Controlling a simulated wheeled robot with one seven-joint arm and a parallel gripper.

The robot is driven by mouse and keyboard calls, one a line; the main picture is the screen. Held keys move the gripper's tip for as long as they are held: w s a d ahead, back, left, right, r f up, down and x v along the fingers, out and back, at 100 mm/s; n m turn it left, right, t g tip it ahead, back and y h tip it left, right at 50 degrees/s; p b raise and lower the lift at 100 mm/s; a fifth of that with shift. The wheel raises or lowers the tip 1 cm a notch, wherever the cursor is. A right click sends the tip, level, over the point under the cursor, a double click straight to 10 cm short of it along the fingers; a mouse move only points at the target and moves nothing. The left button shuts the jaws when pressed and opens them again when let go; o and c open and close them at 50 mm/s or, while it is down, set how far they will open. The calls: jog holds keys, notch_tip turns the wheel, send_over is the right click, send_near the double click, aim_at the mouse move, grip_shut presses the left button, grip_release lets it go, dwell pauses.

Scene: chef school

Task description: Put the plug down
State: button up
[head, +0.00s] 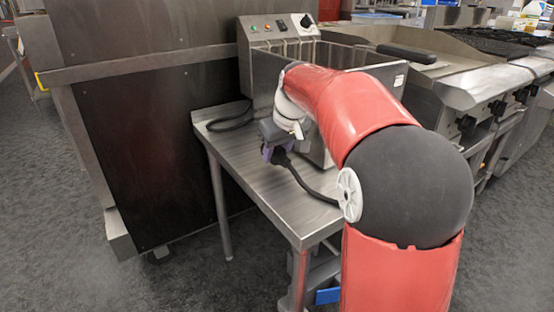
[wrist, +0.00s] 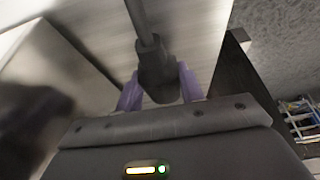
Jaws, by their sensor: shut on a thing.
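The black plug (wrist: 158,80) is between the two purple fingertips of my gripper (wrist: 158,92) in the wrist view, with its cable (wrist: 137,18) running up out of the picture. In the head view my gripper (head: 272,152) is over the stainless steel table (head: 245,175), in front of the fryer. The plug (head: 281,158) shows only as a small dark shape beside the purple fingers. Its black cable (head: 312,190) runs down to the right over the table. My gripper is shut on the plug. The height of the plug over the table is hard to tell.
A steel fryer (head: 262,60) with a control panel stands on the table's back part, partly behind my arm. A dark cable loop (head: 232,122) lies at the table's left. A tall steel cabinet (head: 140,140) stands left. The table's front left part is clear.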

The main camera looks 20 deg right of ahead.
jog(key=shift+f, duration=0.95)
jog(key=shift+f, duration=0.15)
jog(key=o, duration=1)
